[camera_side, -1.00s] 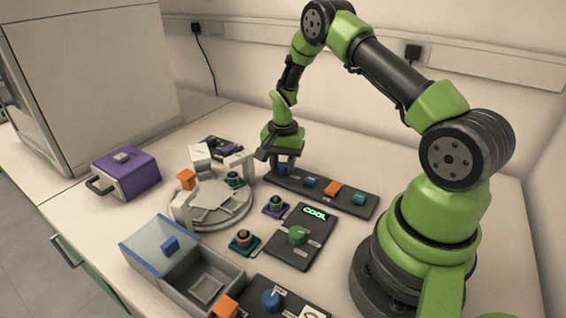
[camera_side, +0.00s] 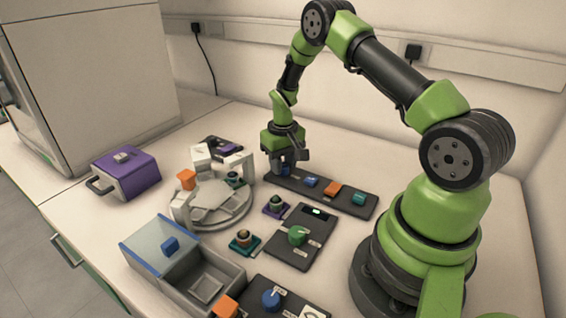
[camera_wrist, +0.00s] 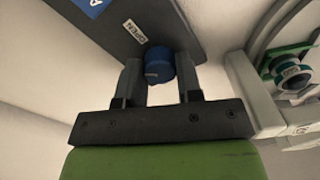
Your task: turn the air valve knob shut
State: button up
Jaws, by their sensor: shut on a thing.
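The blue air valve knob (camera_wrist: 159,64) stands at the end of a dark panel (camera_wrist: 165,15), beside a label reading OPEN (camera_wrist: 134,32). My gripper (camera_wrist: 160,66) has one finger on each side of the knob and is shut on it. The line on the knob is too small to read surely. In the side view, my gripper (camera_side: 288,168) points down over the left end of the long dark panel (camera_side: 271,184). There its fingers mostly hide the knob.
A blue switch (camera_side: 311,182), an orange one (camera_side: 332,189) and a teal one (camera_side: 358,198) share the panel. A round white stage (camera_side: 212,212) with upright parts stands close to the left. The green-knob panel (camera_side: 287,253) lies in front.

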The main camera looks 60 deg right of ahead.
aim_at(283, 165)
jog(key=n, duration=0.4)
jog(key=shift+n, duration=1.8)
jog(key=o, duration=0.9)
jog(key=shift+o, duration=0.2)
notch_tip(283, 165, up, 10)
